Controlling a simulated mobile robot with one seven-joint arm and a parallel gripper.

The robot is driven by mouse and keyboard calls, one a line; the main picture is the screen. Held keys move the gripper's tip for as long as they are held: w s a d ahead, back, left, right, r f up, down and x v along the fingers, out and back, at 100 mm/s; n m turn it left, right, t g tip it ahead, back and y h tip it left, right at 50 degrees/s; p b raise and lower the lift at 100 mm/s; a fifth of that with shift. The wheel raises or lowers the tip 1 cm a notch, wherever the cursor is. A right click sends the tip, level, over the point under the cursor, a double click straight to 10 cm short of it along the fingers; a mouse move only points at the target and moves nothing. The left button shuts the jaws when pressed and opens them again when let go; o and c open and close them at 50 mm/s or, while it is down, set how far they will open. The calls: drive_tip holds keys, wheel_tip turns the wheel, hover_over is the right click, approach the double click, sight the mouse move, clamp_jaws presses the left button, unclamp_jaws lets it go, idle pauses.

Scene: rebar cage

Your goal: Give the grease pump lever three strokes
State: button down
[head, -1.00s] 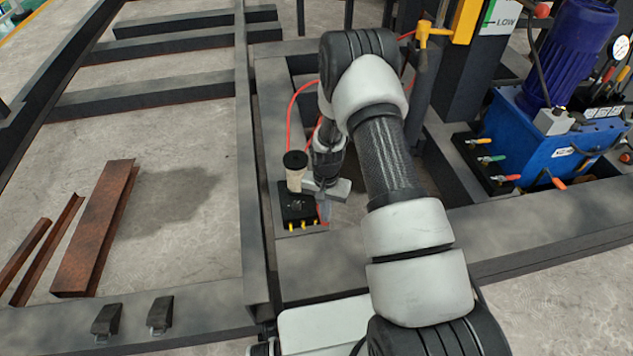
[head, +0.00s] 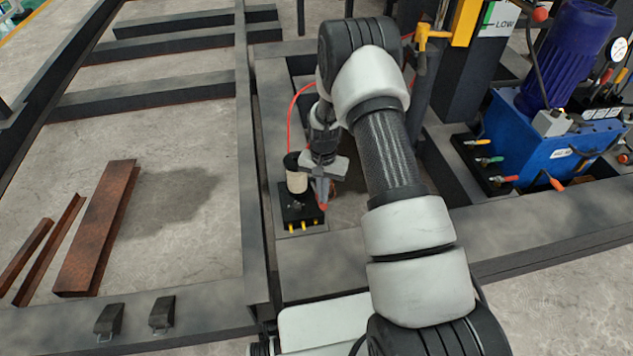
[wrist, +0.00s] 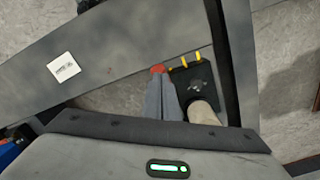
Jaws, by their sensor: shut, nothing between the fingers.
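The grease pump is a black block (head: 301,212) with yellow fittings and a cream reservoir (head: 297,182) with a dark cap. It sits on the grey frame just left of my forearm in the head view. It also shows in the wrist view (wrist: 192,80). The lever's red knob (head: 323,206) shows at the block's right side, and in the wrist view (wrist: 158,69) it is at my fingertips. My gripper (head: 323,196) is shut and empty, its fingers pointing down at the knob. Whether they touch it I cannot tell. The lever's shaft is mostly hidden.
A red hose (head: 290,118) runs up behind the pump. A blue hydraulic unit (head: 550,135) with coloured valve handles stands at right. Rusty steel pieces (head: 97,230) lie on the floor at left. Dark frame beams (head: 252,200) surround the pump.

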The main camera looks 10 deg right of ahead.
drive_tip(key=w+r, duration=0.2)
drive_tip(key=r, duration=0.1)
drive_tip(key=w+r+p, duration=0.1)
drive_tip(key=shift+r, duration=0.4)
drive_tip(key=shift+s+f, duration=0.5)
idle(0.4)
drive_tip(key=shift+s+f+b, duration=0.4)
drive_tip(key=shift+s+f, duration=0.05)
drive_tip(key=shift+f, duration=0.1)
drive_tip(key=shift+s+f, duration=0.45)
drive_tip(key=shift+f, duration=0.05)
